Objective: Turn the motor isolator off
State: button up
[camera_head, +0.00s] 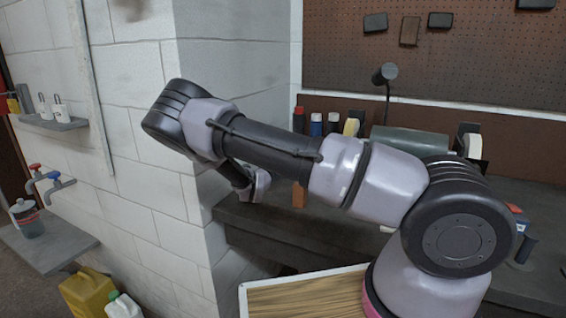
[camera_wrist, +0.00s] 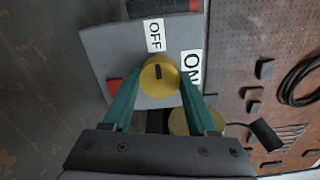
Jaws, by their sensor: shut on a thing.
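The motor isolator is a grey panel (camera_wrist: 110,45) with a round yellow knob (camera_wrist: 150,85) in the wrist view. A short dark mark on the knob's face runs up the picture, roughly toward the white OFF label (camera_wrist: 154,35). The white ON label (camera_wrist: 191,68) is to the knob's right, partly behind a finger. My gripper (camera_wrist: 159,82) has its green fingers on either side of the knob, shut on it. In the head view my arm hides the isolator and most of my gripper.
A red part (camera_wrist: 114,88) lies beside the left finger. A pegboard (camera_wrist: 265,90) with tools is at the right. In the head view, a workbench (camera_head: 260,222) meets a white block wall (camera_head: 150,150); bottles and a grey cylinder (camera_head: 405,140) stand behind my arm.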

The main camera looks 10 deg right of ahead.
jog(key=o, duration=1.4)
jog(key=v, duration=1.1)
